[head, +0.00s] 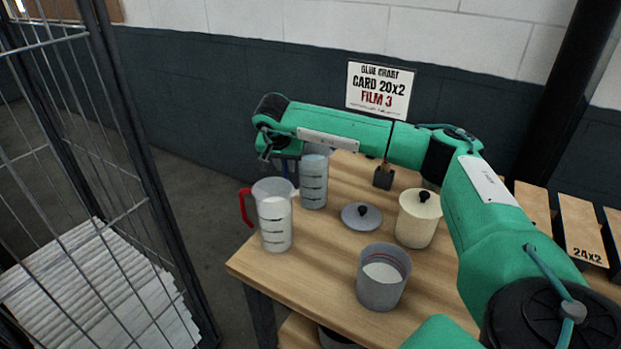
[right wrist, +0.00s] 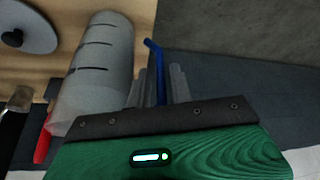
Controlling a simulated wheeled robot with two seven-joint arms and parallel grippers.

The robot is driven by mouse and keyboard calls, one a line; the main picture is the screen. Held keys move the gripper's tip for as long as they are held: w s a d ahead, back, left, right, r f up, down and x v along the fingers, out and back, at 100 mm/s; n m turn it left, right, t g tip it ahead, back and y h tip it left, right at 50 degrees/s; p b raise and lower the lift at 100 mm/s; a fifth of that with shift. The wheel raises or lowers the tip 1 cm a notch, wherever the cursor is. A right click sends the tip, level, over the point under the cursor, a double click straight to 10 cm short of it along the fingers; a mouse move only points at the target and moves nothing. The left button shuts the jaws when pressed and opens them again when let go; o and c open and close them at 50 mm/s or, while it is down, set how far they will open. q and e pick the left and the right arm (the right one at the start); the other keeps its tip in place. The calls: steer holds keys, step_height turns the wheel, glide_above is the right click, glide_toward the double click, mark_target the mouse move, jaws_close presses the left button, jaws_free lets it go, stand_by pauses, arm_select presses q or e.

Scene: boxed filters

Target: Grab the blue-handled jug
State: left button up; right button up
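The blue-handled jug (head: 314,180) is a clear measuring jug with dark marks, standing upright at the table's back left edge. Its blue handle (head: 285,163) faces left. My right gripper (head: 283,165) reaches down from above at the handle, partly hidden by my wrist. In the right wrist view the blue handle (right wrist: 158,75) lies between the two close-set fingers of my right gripper (right wrist: 160,82), which look shut on it. The jug's body (right wrist: 100,65) is just left of the fingers there. My left gripper is out of view.
A red-handled jug (head: 274,218) stands close in front. A grey lid (head: 361,216), cream lidded pot (head: 418,220), grey cup (head: 383,277) and sign holder (head: 384,178) share the wooden table (head: 330,240). A wire cage (head: 90,200) stands left.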

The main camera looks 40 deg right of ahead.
jaws_close()
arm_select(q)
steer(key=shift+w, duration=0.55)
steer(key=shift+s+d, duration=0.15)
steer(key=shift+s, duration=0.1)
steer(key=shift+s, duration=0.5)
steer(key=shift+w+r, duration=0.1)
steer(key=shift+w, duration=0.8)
